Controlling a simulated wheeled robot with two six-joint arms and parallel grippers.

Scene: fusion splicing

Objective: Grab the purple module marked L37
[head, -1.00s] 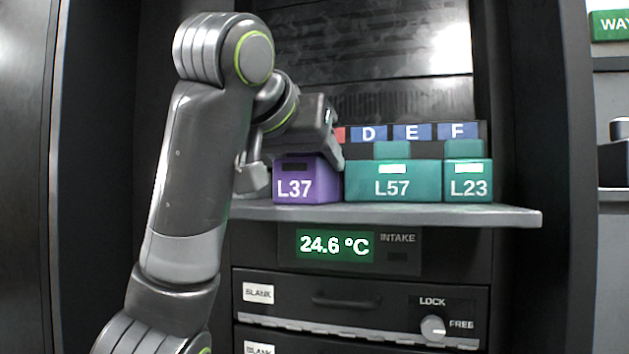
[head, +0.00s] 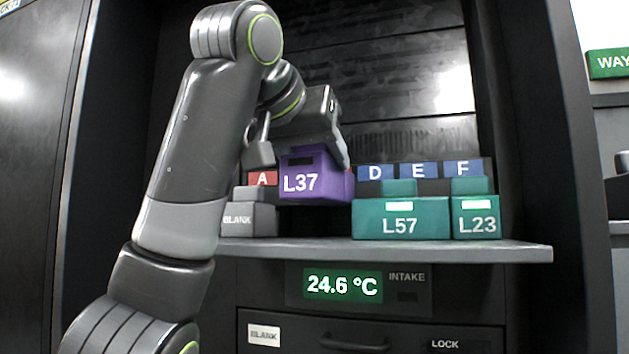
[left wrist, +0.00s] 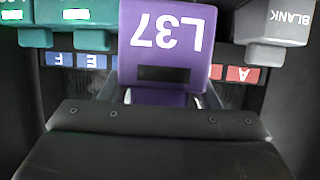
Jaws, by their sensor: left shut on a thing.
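The purple module marked L37 (head: 308,178) hangs above the shelf, higher than the modules beside it. My left gripper (head: 298,148) is shut on the purple module, from above and behind its front face in the head view. In the left wrist view, the module (left wrist: 167,40) shows upside down, and the left gripper's fingertips (left wrist: 162,98) lie at its two sides. My right gripper is in neither view.
Teal modules L57 (head: 401,226) and L23 (head: 477,225) stand on the shelf (head: 400,252) to the right. A grey BLANK module (head: 248,221) stands to the left. Letter tags, red A (head: 262,178) and blue D, E, F, line the back. The shelf below L37 is bare.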

